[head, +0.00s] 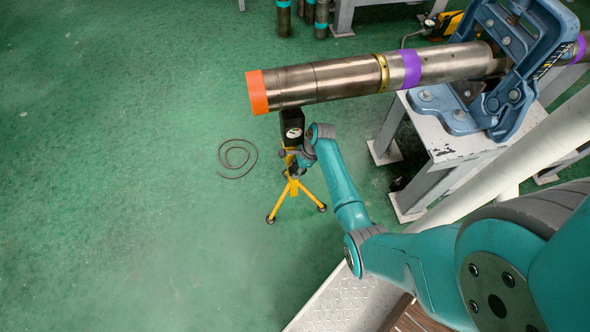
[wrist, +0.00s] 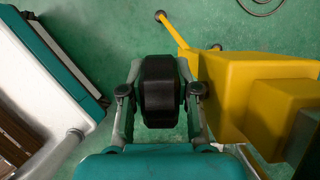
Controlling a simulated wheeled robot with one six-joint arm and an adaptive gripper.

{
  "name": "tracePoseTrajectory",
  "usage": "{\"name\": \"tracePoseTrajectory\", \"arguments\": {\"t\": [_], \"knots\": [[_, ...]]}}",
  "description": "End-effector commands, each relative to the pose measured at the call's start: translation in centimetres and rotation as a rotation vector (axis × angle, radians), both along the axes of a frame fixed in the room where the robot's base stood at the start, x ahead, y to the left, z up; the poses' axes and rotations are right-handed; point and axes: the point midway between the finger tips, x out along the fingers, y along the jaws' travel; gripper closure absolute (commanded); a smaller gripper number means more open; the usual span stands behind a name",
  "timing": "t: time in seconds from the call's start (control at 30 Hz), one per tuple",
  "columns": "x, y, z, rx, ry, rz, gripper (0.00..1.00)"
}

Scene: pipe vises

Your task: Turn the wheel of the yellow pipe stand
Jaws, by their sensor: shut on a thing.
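The yellow pipe stand (head: 292,187) stands on the green floor on tripod legs, under the orange-ended pipe (head: 330,82). Its dark head is just below the pipe; whether they touch is unclear. In the wrist view its yellow body (wrist: 255,95) fills the right side. My gripper (head: 297,162) is at the stand's upper part, just below the head. In the wrist view my gripper (wrist: 160,85) is shut on the black wheel (wrist: 161,100), one finger on each side. The wheel is mostly hidden by my gripper in the head view.
A blue pipe vise (head: 500,75) holds the pipe on a grey metal bench (head: 455,140) at the right. A thin coiled cable (head: 238,158) lies on the floor left of the stand. Several short pipes (head: 321,18) stand at the top. The floor to the left is clear.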

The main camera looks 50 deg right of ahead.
Motion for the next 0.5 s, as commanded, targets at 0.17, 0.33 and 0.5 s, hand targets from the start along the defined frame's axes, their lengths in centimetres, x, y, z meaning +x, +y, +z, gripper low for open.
{"name": "tracePoseTrajectory", "arguments": {"t": [0.17,0.33,0.5], "knots": [[-0.03,-0.06,0.01,0.022,-0.014,-0.001,1.0],[-0.05,-0.18,0.1,0.087,-0.059,-0.004,1.0],[-0.09,-0.23,0.18,0.185,-0.123,-0.004,1.0]]}}
